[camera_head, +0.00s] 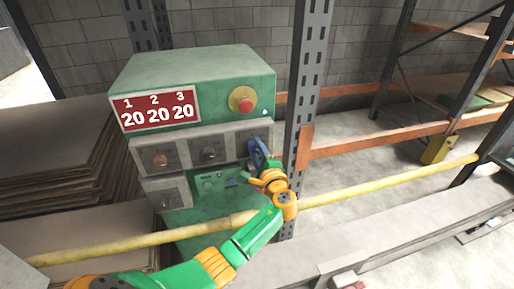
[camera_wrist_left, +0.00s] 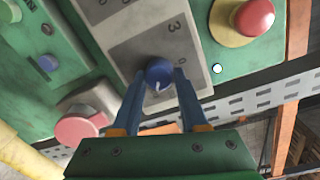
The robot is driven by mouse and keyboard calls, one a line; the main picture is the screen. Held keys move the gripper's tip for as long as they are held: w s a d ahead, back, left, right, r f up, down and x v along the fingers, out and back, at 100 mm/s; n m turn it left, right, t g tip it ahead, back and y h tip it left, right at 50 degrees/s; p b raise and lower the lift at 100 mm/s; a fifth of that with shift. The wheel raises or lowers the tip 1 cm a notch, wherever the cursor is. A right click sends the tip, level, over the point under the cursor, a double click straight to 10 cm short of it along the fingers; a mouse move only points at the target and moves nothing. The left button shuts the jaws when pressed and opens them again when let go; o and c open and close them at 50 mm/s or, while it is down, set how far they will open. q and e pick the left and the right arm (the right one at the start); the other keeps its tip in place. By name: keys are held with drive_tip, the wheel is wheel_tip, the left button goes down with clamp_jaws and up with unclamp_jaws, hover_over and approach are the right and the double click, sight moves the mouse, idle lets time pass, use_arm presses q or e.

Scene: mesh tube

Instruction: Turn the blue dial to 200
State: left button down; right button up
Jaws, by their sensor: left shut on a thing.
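The blue dial (camera_wrist_left: 158,70) shows in the left wrist view as a round knob with a pale mark, on a grey panel under the number 3. My left gripper (camera_wrist_left: 161,77) has one blue finger on each side of the dial and is shut on it. In the head view my left gripper (camera_head: 257,150) reaches the right end of the grey panel and mostly hides the dial. The red display (camera_head: 155,109) on the green box reads 20 under each of 1, 2 and 3. My right gripper is not in view.
An orange-red dial (camera_head: 160,160) and a black dial (camera_head: 208,153) sit left on the same panel. A red button (camera_head: 242,99) on a yellow base is above. A perforated rack post (camera_head: 308,80) stands close right of my gripper. A yellow bar (camera_head: 390,182) crosses in front.

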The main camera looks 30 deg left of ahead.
use_arm(q)
drive_tip(key=shift+r+m, duration=0.15)
drive_tip(key=shift+m, duration=0.45)
drive_tip(key=c, duration=0.7)
unclamp_jaws()
drive_tip(key=shift+c, duration=0.2)
drive_tip(key=o, duration=0.3)
drive_tip(key=shift+a, duration=0.1)
drive_tip(key=v, duration=0.7)
